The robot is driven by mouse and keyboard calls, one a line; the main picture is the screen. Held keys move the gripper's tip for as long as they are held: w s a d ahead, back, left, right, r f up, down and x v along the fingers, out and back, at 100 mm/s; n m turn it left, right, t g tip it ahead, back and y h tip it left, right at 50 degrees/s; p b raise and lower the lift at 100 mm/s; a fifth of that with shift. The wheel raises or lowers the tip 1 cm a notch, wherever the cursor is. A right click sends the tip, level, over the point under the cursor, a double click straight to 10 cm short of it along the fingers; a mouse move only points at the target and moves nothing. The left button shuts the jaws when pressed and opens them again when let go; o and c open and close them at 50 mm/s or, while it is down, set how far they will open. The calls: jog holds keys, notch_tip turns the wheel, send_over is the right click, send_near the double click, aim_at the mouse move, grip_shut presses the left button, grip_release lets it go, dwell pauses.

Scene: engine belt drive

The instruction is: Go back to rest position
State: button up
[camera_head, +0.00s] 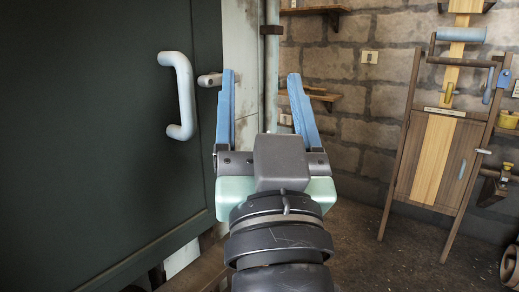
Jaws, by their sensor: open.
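My gripper (262,100) is in the middle of the head view, seen from behind. Its two blue fingers stand wide apart and point away from me. Nothing shows between them except a grey-white post and a pipe farther back. The lower part of the gripper is hidden by my own wrist.
A dark green door (90,140) with a pale blue handle (180,95) fills the left side. A small metal knob (210,79) is close to the left finger in the picture. A wooden stand (436,155) is at the right by the brick wall. Floor shows between.

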jog(key=s+r+t+h+p, duration=0.2)
jog(key=s+r+t+p, duration=0.1)
jog(key=s+r, duration=0.6)
notch_tip(320, 180, up, 22)
jog(key=w+p, duration=0.1)
jog(key=p, duration=1.9)
jog(key=shift+w+a+f, duration=0.2)
jog(key=shift+w+a, duration=0.05)
jog(key=shift+w, duration=0.15)
jog(key=shift+c, duration=0.2)
